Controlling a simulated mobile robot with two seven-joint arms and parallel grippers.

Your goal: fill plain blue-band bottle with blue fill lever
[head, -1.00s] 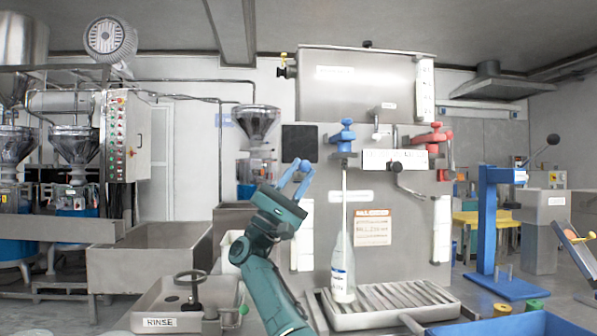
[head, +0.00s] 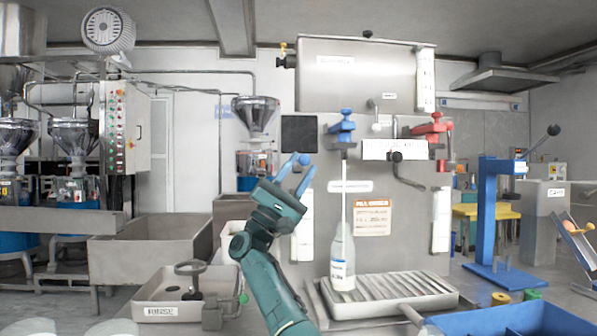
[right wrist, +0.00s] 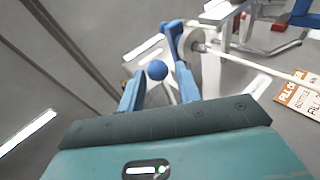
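The bottle (head: 342,258), pale with a blue band low on it, stands upright on the slatted drip tray (head: 452,296). A thin white tube comes down from the blue fill valve (head: 342,126) to its neck; whether it reaches inside is unclear. My right gripper (head: 297,172) is raised left of the tube and below the valve. In the right wrist view its blue fingers (right wrist: 158,90) are apart. A blue ball (right wrist: 157,70), apparently the lever's knob, shows between or just beyond the fingertips; contact cannot be told. My left gripper is out of view.
A red valve (head: 432,130) sits right of the blue one. The rinse basin (head: 160,290) is at lower left, a blue bin (head: 500,322) at lower right. A blue lever press (head: 487,220) stands farther right.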

